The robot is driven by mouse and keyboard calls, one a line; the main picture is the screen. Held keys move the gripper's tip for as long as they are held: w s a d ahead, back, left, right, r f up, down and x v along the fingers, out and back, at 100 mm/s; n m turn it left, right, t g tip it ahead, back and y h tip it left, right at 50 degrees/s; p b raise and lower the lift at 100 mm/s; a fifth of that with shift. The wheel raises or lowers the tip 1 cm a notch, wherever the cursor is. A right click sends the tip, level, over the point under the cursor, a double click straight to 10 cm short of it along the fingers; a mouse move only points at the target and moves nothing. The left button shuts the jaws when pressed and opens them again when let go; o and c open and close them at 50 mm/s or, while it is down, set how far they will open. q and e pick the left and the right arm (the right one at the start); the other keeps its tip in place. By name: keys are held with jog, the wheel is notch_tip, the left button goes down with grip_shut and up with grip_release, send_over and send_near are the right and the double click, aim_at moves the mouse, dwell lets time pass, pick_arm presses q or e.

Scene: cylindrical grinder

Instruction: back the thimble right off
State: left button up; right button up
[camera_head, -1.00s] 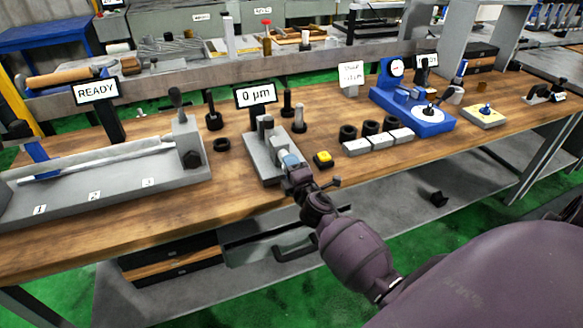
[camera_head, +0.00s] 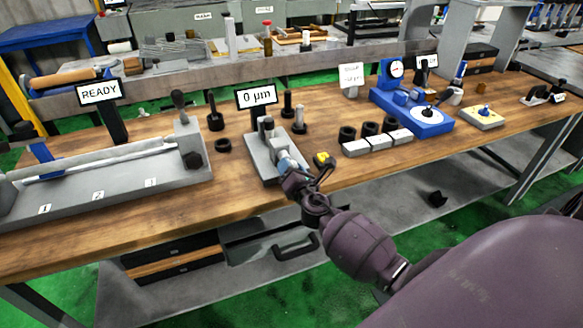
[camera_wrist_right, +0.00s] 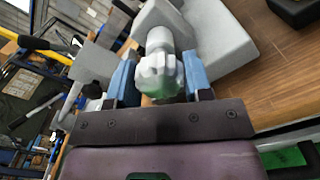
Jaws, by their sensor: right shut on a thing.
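The thimble (camera_wrist_right: 160,76) is a pale grey fluted knob on a round spindle of the grey gauge stand. In the right wrist view the blue fingers of my right gripper (camera_wrist_right: 158,82) lie on either side of it, shut on it. In the head view the right gripper (camera_head: 286,166) is at the near end of the gauge stand (camera_head: 258,160) and mostly covers the thimble. The display (camera_head: 256,95) behind the stand reads 0 µm. My left gripper is not in view.
A yellow-topped button (camera_head: 323,159) sits just right of the gripper. Black rings (camera_head: 348,133) and white blocks (camera_head: 356,147) stand further right. The grinder (camera_head: 110,175), with a READY sign (camera_head: 98,93), is at left.

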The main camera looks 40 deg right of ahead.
jog(key=shift+n, duration=0.6)
jog(key=o, duration=0.9)
jog(key=shift+s, duration=0.1)
jog(key=v, duration=1)
jog(key=shift+s, duration=0.35)
